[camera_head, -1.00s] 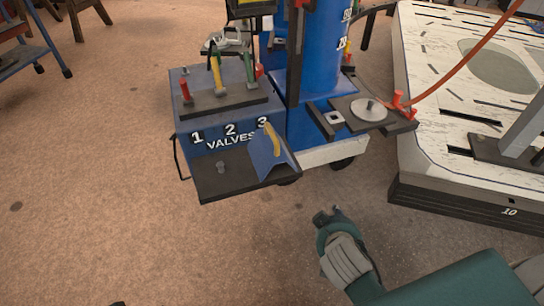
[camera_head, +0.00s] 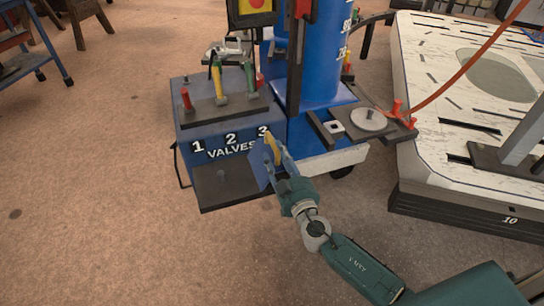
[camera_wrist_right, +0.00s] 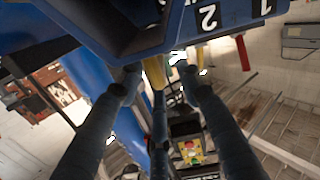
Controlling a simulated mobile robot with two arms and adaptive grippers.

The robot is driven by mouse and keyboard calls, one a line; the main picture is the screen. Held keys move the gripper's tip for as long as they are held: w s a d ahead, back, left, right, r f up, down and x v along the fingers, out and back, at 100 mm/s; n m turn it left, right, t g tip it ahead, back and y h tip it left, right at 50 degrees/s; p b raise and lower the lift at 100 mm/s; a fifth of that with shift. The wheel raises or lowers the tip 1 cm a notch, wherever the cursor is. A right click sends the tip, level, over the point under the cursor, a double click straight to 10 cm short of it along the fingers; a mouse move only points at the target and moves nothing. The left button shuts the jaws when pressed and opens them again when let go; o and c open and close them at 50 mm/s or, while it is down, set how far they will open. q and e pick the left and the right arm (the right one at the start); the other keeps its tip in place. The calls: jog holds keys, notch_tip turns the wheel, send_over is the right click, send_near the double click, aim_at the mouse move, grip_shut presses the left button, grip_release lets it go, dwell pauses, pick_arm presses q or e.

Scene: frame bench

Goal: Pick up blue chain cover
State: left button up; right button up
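The blue chain cover (camera_head: 265,174) is an angled blue piece with a yellow handle (camera_head: 271,148). It stands at the right end of the dark shelf on the front of the valve box. My right gripper (camera_head: 280,160) is at the cover and partly hides it. In the right wrist view the fingers of this gripper (camera_wrist_right: 160,76) are spread, with the yellow handle (camera_wrist_right: 154,72) between the tips. A blue surface (camera_wrist_right: 125,18) lies just above them. I cannot tell whether any finger touches the handle. My left gripper is out of view.
The blue valve box (camera_head: 185,135) carries several coloured levers and the numbers 1, 2, 3. A blue column (camera_head: 320,60) rises behind it. A small dark side shelf with a round disc (camera_head: 368,118) and a white slotted table (camera_head: 430,120) are at right. The floor in front is clear.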

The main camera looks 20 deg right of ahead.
aim_at(267, 131)
jog(key=shift+w+r, duration=0.2)
jog(key=shift+w, duration=0.45)
jog(key=w+p, duration=0.1)
jog(key=w, duration=0.2)
jog(key=shift+w+r, duration=0.1)
jog(key=shift+w, duration=0.6)
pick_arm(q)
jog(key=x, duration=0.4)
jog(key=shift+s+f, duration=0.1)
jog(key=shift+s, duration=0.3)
pick_arm(e)
grip_shut()
jog(key=shift+r, duration=0.15)
